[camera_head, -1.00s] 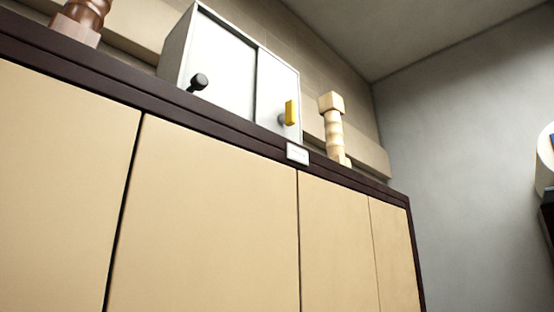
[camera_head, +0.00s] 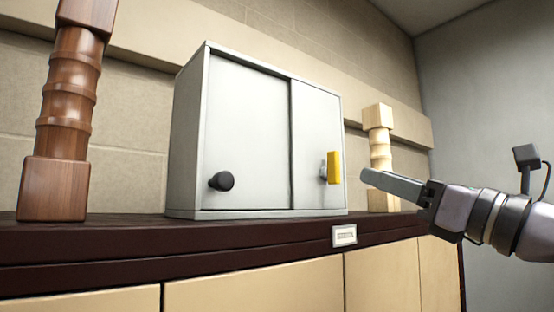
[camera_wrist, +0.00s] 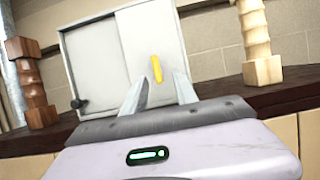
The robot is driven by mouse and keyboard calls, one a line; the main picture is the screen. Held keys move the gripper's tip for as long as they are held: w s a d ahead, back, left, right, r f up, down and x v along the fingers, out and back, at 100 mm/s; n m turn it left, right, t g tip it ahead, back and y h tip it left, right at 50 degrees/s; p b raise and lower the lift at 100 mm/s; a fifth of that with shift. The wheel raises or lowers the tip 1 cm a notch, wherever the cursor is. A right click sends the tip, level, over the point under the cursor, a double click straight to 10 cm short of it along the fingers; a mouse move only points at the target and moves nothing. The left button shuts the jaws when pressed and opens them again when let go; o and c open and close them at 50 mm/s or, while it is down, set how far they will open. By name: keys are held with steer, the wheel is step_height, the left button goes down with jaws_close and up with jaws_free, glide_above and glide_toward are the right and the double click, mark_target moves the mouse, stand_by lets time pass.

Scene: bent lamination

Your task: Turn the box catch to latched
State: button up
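The box (camera_head: 245,140) is a white cabinet on the dark counter, with two front panels. Its catch (camera_head: 334,167) is a yellow upright bar on a grey mount at the right panel. In the wrist view the catch (camera_wrist: 157,68) stands nearly upright, slightly tilted, beyond and between my fingertips. A black round knob (camera_head: 222,181) sits low on the left panel; it also shows in the wrist view (camera_wrist: 77,103). My gripper (camera_head: 366,178) is right of the catch, apart from it. In the wrist view my gripper (camera_wrist: 157,82) has its two fingers spread with nothing between them.
A dark wooden turned post (camera_head: 66,125) stands left of the box. A pale wooden post (camera_head: 380,155) stands to its right, behind my gripper. A small white label (camera_head: 344,236) is on the counter edge (camera_head: 200,243). The space before the box is clear.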

mark_target(338, 164)
steer(key=x, duration=0.2)
steer(key=p+x, duration=0.1)
steer(key=x, duration=0.2)
steer(key=a+p+x, duration=0.1)
steer(key=x, duration=0.2)
steer(key=shift+s+r, duration=0.1)
steer(key=shift+s, duration=0.2)
steer(key=shift+w+p, duration=0.3)
steer(key=shift+w, duration=0.15)
steer(key=shift+s+a, duration=0.15)
steer(key=shift+c, duration=0.6)
jaws_close()
